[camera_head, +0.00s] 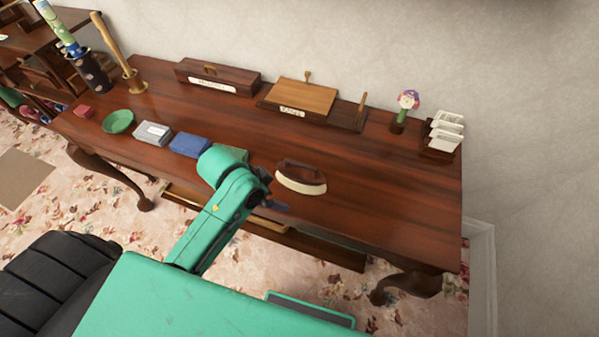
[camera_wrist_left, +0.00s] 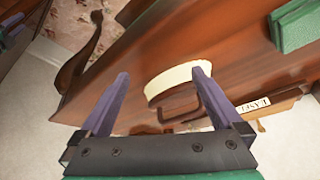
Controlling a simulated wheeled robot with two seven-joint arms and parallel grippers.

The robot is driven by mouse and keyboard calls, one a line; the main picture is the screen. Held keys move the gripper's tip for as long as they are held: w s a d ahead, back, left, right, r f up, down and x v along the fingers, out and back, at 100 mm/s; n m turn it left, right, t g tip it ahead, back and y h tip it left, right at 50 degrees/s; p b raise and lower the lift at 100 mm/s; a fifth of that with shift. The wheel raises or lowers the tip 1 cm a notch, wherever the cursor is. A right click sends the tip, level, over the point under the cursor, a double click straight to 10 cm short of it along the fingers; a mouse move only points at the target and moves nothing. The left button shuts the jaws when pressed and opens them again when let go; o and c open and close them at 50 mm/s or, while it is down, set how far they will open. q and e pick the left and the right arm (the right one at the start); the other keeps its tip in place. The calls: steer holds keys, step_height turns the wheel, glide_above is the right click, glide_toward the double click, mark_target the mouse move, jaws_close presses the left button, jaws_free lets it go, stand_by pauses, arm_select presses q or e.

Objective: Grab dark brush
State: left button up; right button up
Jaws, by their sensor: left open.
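The dark brush (camera_head: 303,172), with a dark wooden back and cream bristles, lies on the wooden desk (camera_head: 400,190) near its front edge. In the left wrist view the brush (camera_wrist_left: 178,102) shows beyond and partly between the two fingers, its cream bristle side towards the fingertips. My left gripper (camera_head: 277,206) is at the desk's front edge, just in front and to the left of the brush. In the left wrist view the left gripper (camera_wrist_left: 162,73) is open with its fingers wide apart, and nothing is held. My right gripper is not in view.
To the left of my arm are a blue box (camera_head: 190,145), a grey box (camera_head: 153,134) and a green bowl (camera_head: 118,121). Wooden boxes (camera_head: 217,77) stand along the wall. A flower figure (camera_head: 406,108) and letter holder (camera_head: 443,138) stand right. Desk space right of the brush is clear.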

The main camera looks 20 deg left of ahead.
arm_select(q)
steer(key=w+d+r+m+h, duration=0.2)
steer(key=w+r+m, duration=0.25)
steer(key=m, duration=0.25)
steer(key=m+g, duration=0.2)
steer(key=m, duration=0.3)
glide_toward(298, 172)
steer(key=p+x, duration=0.3)
steer(key=x, duration=0.6)
steer(key=shift+d+f, duration=0.15)
steer(key=shift+f, duration=0.15)
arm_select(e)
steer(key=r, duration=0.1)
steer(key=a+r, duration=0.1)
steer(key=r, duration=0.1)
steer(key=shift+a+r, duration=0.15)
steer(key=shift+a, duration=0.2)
arm_select(q)
steer(key=c, duration=1.3)
